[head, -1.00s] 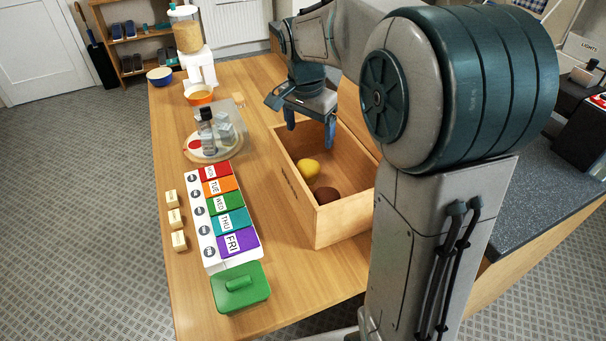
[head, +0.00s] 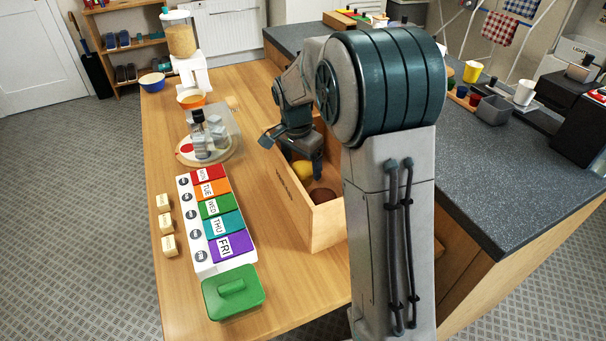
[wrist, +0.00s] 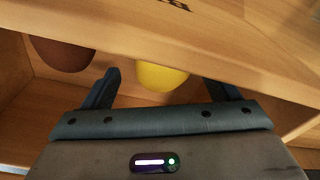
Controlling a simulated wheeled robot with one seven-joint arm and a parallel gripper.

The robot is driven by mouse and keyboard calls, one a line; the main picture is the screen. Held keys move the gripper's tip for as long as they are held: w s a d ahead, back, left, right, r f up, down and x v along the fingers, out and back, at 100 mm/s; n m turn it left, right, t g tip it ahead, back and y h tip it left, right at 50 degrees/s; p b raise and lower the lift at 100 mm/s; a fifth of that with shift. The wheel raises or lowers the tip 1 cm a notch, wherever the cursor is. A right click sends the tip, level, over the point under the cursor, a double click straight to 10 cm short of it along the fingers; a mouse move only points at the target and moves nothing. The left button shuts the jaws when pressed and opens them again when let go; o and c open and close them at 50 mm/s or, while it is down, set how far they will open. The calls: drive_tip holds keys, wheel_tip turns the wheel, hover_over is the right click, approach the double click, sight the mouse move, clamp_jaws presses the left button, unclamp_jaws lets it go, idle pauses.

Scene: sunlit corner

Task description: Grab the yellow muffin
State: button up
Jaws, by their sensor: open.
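The yellow muffin (head: 302,176) lies inside a wooden box (head: 326,228), beside a brown muffin (head: 322,196). My gripper (head: 303,158) points down into the box, close to the yellow muffin and partly in front of it. In the wrist view, the yellow muffin (wrist: 161,77) shows between the two spread fingers of my gripper (wrist: 160,82), with space on both sides. The brown muffin (wrist: 62,56) is outside the left finger. A box wall with dark lettering (wrist: 150,32) hides the upper part of both muffins there. My gripper is open and empty.
The box walls are close around the fingers. Left of the box are a weekday organiser (head: 215,225), a green lidded container (head: 234,292) and a round board (head: 188,162) with bottles. A grey counter (head: 480,185) lies to the right.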

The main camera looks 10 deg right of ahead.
sight(303, 165)
drive_tip(key=f, duration=0.4)
drive_tip(key=shift+w+d+f, duration=0.1)
drive_tip(key=shift+w+d, duration=0.2)
drive_tip(key=shift+w, duration=0.05)
drive_tip(key=c, duration=1)
